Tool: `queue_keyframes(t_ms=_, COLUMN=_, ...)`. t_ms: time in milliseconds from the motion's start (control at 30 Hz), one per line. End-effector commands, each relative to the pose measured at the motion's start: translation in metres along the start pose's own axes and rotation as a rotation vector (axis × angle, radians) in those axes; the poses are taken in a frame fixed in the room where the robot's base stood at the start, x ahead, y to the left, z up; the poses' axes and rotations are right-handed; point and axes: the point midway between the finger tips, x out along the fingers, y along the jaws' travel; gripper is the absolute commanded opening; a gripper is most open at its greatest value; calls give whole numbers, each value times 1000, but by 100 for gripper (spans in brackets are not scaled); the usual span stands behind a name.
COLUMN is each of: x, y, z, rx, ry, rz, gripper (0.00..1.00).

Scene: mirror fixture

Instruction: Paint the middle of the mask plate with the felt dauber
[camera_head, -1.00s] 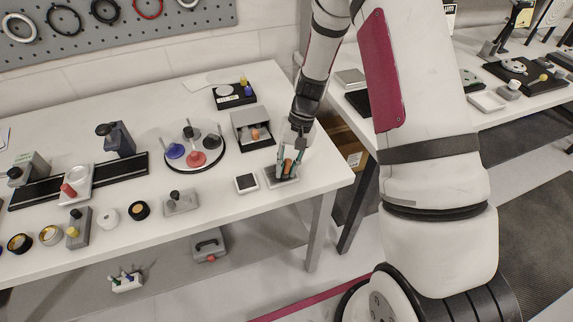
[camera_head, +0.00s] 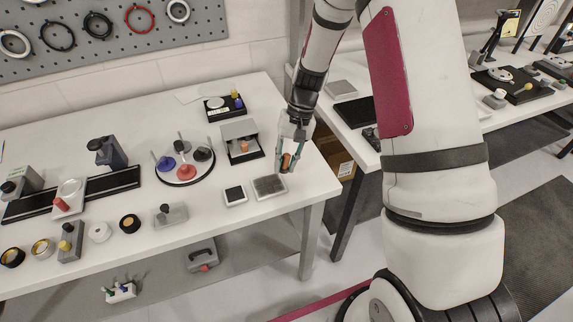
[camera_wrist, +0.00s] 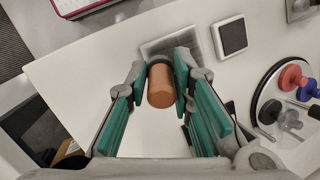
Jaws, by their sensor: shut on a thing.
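My gripper (camera_head: 286,160) is shut on the felt dauber (camera_wrist: 160,86), a brown-orange cylinder with a dark band near its far end. The dauber also shows between the fingers in the head view (camera_head: 287,162). My gripper holds it near the front right corner of the white table, close to a grey rectangular plate (camera_head: 268,188). A small white-framed square with a dark middle (camera_head: 235,195) lies just left of that plate. Both also show in the wrist view, the grey plate (camera_wrist: 168,40) and the framed square (camera_wrist: 231,36). I cannot tell which is the mask plate.
A grey open-fronted box (camera_head: 241,135) stands behind the plates. A round turntable (camera_head: 180,180) with coloured knobs is to the left. A grey block with a dark knob (camera_head: 172,217) lies near the front edge. The table's right edge is close to my gripper.

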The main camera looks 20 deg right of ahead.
Motion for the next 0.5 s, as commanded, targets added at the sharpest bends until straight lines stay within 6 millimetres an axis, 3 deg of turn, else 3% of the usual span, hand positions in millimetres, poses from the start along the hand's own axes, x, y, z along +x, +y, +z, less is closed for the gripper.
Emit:
queue_keyframes(t_ms=200, x=-16, y=-3, z=13, rx=-2, ry=1, rz=0, gripper=0)
queue_keyframes(t_ms=500, x=-17, y=-3, z=13, rx=-1, ry=0, rz=0, gripper=0)
